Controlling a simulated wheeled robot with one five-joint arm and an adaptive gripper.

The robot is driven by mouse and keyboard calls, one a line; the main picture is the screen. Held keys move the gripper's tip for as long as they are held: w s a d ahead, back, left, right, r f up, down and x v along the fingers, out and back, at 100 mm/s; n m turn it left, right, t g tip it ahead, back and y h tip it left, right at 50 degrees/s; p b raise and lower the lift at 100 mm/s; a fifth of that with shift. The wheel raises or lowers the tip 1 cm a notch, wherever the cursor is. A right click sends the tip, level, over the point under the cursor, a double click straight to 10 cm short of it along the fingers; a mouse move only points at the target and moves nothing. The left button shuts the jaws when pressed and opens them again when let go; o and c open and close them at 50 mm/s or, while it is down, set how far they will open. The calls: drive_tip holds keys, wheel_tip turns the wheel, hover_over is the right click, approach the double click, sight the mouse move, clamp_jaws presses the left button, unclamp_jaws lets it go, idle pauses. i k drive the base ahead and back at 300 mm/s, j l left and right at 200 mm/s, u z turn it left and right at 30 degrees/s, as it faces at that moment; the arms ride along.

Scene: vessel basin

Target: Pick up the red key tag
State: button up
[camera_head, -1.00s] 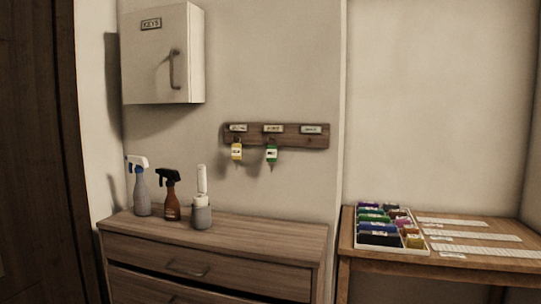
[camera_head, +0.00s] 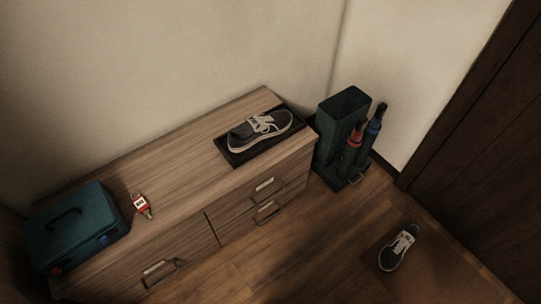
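The red key tag (camera_head: 140,203) lies on the top of a wooden drawer cabinet (camera_head: 190,166), at the left of the view. My gripper is not in view.
The teal toolbox (camera_head: 77,230) stands at the cabinet's left end. A dark tray (camera_head: 236,158) with a sneaker (camera_head: 260,131) is at the right end. A dark green umbrella stand (camera_head: 338,135) with umbrellas stands beyond it. Another shoe (camera_head: 398,248) lies on the floor.

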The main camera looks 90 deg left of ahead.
sight(141, 205)
drive_tip(key=l+u, duration=0.15)
drive_tip(key=u, duration=3.95)
